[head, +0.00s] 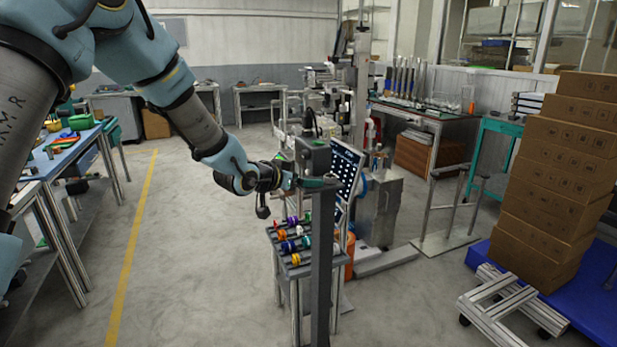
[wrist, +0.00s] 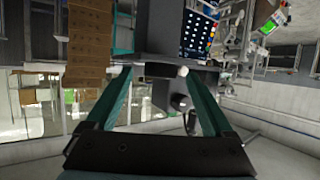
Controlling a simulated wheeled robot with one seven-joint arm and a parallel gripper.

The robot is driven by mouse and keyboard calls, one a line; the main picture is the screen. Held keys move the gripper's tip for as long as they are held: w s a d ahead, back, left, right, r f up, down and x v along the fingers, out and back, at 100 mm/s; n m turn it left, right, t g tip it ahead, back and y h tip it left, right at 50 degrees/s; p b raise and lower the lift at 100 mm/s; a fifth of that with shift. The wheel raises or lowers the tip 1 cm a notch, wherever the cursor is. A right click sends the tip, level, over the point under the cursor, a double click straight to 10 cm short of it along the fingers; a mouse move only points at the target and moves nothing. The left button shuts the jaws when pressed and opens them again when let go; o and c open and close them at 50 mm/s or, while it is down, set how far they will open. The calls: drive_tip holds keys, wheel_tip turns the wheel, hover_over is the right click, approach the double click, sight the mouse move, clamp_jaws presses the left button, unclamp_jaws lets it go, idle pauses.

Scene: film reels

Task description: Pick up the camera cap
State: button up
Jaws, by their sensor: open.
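A dark box-shaped camera (head: 313,157) with a small green light sits at the top of a dark upright post (head: 322,265) in the head view. I cannot make out a separate cap on it. My gripper (head: 312,184) is at the camera's lower edge by the post top, its teal fingers pointing right. In the wrist view my gripper (wrist: 155,72) is open, with the fingers spread on either side of a dark body (wrist: 160,71). A small pale round piece shows by the right fingertip. I cannot tell whether the fingers touch anything.
A small rack of colored reels (head: 292,240) stands behind the post. A panel with lit dots (head: 346,168) is close on the right. Stacked cartons (head: 555,180) stand at far right, a workbench (head: 65,165) at left. The floor around the yellow line (head: 133,245) is clear.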

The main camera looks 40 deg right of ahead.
drive_tip(key=shift+d+f, duration=0.1)
drive_tip(key=shift+d, duration=0.1)
drive_tip(key=shift+c, duration=0.4)
clamp_jaws()
